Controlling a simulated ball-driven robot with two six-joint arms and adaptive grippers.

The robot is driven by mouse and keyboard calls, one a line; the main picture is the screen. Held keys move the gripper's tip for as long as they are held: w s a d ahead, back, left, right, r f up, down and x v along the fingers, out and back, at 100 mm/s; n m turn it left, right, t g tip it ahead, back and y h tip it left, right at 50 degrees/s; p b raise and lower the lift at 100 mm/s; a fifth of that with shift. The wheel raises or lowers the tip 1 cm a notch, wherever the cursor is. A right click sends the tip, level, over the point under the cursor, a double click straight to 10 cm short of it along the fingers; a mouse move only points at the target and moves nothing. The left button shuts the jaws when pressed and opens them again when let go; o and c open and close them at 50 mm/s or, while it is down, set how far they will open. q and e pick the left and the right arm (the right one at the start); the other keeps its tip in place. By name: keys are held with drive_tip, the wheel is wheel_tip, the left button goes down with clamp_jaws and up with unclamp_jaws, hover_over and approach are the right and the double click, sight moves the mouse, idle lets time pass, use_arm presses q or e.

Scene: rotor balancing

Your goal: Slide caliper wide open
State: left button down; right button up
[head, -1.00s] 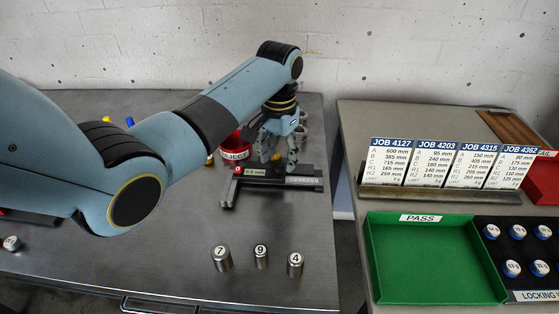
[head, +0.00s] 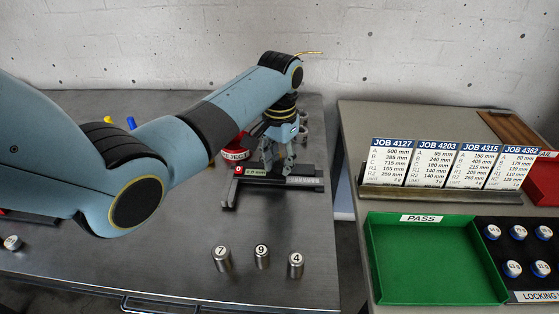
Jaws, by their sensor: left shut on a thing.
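The caliper (head: 305,182) lies on the steel table, a dark bar running left to right with a jaw pointing toward the front at its left end. A small green display (head: 256,172) and a red button show on its left part. My left gripper (head: 278,170) points down over the middle of the caliper, its fingers shut on the slider, just right of the display. The arm comes in from the left above the table. The exact finger contact is small and partly hidden. My right gripper is not in view.
Weights marked 7 (head: 221,259), 9 (head: 261,257) and 4 (head: 295,265) stand in front. A green pass tray (head: 420,258) and job cards (head: 390,162) are on the right table.

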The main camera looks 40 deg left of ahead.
use_arm(q)
drive_tip(key=shift+d, duration=0.1)
drive_tip(key=w+d, duration=0.2)
drive_tip(key=d, duration=0.1)
drive_tip(key=w+d+p, duration=0.1)
drive_tip(key=d, duration=0.1)
drive_tip(key=shift+w, duration=0.15)
drive_tip(key=c, duration=1)
unclamp_jaws()
drive_tip(key=shift+c, duration=0.2)
